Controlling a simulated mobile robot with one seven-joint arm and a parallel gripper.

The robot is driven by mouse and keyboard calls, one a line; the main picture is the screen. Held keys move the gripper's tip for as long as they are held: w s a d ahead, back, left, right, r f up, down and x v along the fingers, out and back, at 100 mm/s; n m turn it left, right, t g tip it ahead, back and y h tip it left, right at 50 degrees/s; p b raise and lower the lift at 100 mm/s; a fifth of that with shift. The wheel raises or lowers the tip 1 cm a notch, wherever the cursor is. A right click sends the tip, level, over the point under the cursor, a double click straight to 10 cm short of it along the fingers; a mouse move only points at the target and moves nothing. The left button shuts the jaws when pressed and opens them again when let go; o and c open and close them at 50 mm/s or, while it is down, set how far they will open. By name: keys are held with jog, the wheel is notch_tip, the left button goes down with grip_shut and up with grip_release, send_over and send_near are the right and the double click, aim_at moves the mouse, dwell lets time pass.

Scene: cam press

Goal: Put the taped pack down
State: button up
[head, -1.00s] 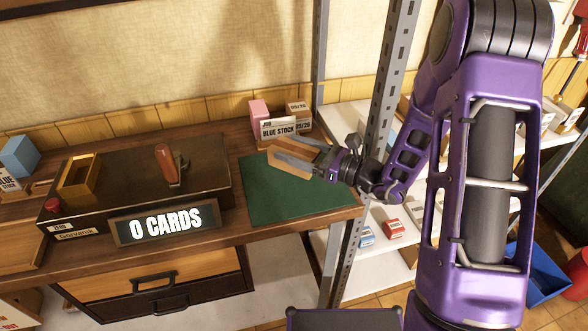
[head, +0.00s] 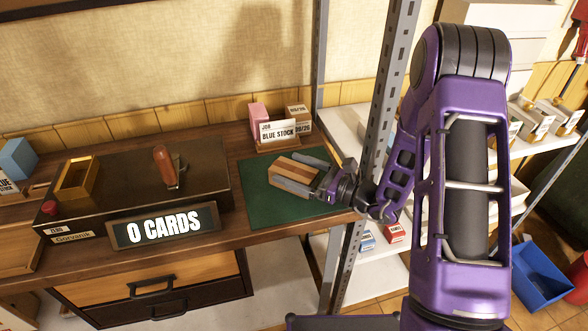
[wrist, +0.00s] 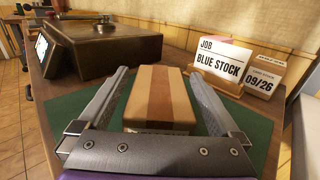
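The taped pack (head: 292,171) is a tan block with a brown band of tape along its top. It lies flat on the green mat (head: 262,207) on the bench, and it also shows in the wrist view (wrist: 160,98). My gripper (head: 285,167) is open around the pack. In the wrist view its two fingers (wrist: 160,72) stand on either side, with a gap showing on both sides. The pack's underside and the face toward my palm are partly hidden.
A card reading "BLUE STOCK" (wrist: 220,62) stands behind the mat with small boxes beside it. The dark press (head: 205,182) with its "0 CARDS" display (head: 166,225) is left of the mat. A metal shelf post (head: 388,95) rises close to my arm on the right.

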jog(key=shift+r, duration=0.1)
jog(key=shift+s+d+r, duration=0.1)
jog(key=shift+d, duration=0.05)
jog(key=v, duration=1.1)
jog(key=shift+s+d, duration=0.15)
jog(key=shift+d, duration=0.2)
jog(key=shift+a, duration=0.1)
